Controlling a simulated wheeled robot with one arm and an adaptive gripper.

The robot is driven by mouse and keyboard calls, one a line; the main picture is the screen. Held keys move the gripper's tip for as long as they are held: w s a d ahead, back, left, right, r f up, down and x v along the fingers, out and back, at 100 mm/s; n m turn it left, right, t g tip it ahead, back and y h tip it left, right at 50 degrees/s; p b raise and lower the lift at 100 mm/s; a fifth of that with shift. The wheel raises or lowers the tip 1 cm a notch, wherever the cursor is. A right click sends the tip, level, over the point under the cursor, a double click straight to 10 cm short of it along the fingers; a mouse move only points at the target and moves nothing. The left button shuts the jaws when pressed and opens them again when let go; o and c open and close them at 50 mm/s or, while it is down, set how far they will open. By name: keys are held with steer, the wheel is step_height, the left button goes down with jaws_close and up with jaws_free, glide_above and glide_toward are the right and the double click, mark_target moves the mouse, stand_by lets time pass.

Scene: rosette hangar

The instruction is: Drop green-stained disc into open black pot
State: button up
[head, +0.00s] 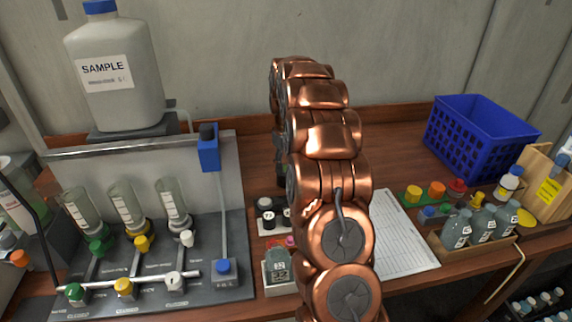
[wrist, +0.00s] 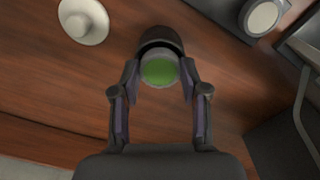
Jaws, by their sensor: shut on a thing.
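In the wrist view, my gripper (wrist: 159,78) is shut on a pale round disc with a green stain (wrist: 158,71) on its face. One finger lies along each side of the disc. A black pot (wrist: 160,36) shows just beyond the disc, and its dark rim curves around the disc's far edge. The disc overlaps the pot in this view, so I cannot tell how far it is above or inside the mouth. In the head view, my copper arm hides the gripper, the disc and the pot.
In the wrist view, a white round piece with a knob (wrist: 84,20) lies on the wood at upper left. The filter stand (head: 150,285) is left of my arm in the head view. A paper sheet (head: 405,240) and a blue basket (head: 478,135) are to the right.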

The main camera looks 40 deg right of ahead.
steer(key=o, duration=1.1)
steer(key=shift+c, duration=0.2)
steer(key=shift+o, duration=0.3)
steer(key=o, duration=0.3)
steer(key=shift+o, duration=0.2)
steer(key=shift+r, duration=0.1)
steer(key=shift+r+p, duration=0.75)
steer(key=shift+r, duration=2.9)
